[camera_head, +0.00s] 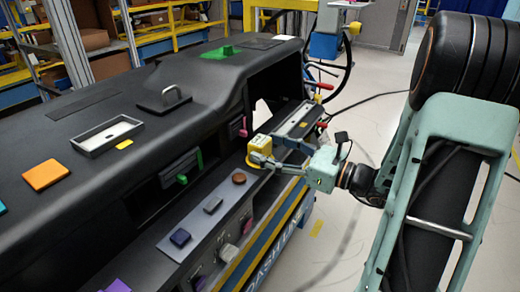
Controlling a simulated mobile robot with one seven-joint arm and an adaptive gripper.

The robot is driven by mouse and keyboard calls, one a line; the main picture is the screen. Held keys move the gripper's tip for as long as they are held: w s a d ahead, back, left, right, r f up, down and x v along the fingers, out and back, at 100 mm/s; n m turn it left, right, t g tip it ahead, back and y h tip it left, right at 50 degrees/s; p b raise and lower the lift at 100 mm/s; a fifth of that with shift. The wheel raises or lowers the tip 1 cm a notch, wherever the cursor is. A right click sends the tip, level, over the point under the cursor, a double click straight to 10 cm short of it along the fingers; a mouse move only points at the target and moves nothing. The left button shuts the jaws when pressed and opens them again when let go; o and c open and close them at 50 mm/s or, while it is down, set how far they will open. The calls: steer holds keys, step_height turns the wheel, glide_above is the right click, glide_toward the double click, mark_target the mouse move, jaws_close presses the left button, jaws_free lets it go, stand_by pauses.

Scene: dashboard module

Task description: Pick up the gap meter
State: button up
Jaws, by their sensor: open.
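My gripper (272,153) reaches in from the right, over the front ledge of the black dashboard module (110,190). Its fingers are open, one on the far side and one on the near side of a yellow object (259,145) with a rounded base. This object stands at the ledge and may be the gap meter; no label is readable. Whether the fingers touch it cannot be told. The fingers and the object partly overlap in this view.
The ledge panel (195,222) holds a brown round knob (239,178) and dark blocks left of my gripper. A black handle (173,97), an orange square (46,174) and a grey tray (107,135) sit on top. Floor at the right is mostly clear, with cables.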

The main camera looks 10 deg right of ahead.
mark_target(267, 148)
steer(key=x, duration=0.3)
steer(key=shift+w, duration=0.15)
steer(key=shift+c, duration=0.3)
steer(key=c, duration=1.3)
